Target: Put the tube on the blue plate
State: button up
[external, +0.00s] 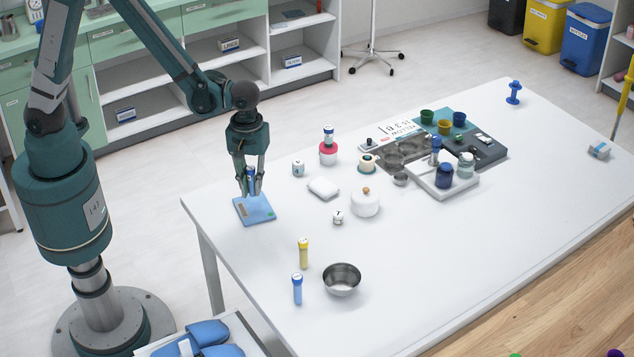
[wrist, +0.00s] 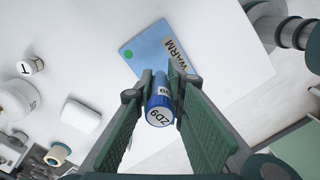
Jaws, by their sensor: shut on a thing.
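The blue plate (external: 262,213) lies flat near the left edge of the white table. It is a thin square with a green dot and a label reading "WARM", and shows beyond my fingers in the wrist view (wrist: 146,48). My gripper (external: 249,191) is over the plate's far part, pointing down, shut on a blue tube (wrist: 159,108). The tube's end facing the wrist camera has a white label reading "ZD9". In the external view the tube is mostly hidden between the fingers. I cannot tell whether its lower end touches the plate.
A yellow tube (external: 303,254), another blue tube (external: 297,289) and a metal bowl (external: 342,280) stand nearer the front. A white pad (external: 323,188), a small jar (external: 338,217) and a white lidded pot (external: 365,203) are right of the plate. The table left of the tubes is clear.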

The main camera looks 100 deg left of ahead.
aim_at(250, 168)
jog(key=shift+f, duration=0.1)
jog(key=shift+f, duration=2)
jog(key=shift+f+b, duration=0.2)
jog(key=shift+b, duration=0.2)
jog(key=o, duration=0.8)
jog(key=shift+r, duration=0.15)
jog(key=shift+r+p, duration=0.8)
jog(key=shift+r, duration=5.3)
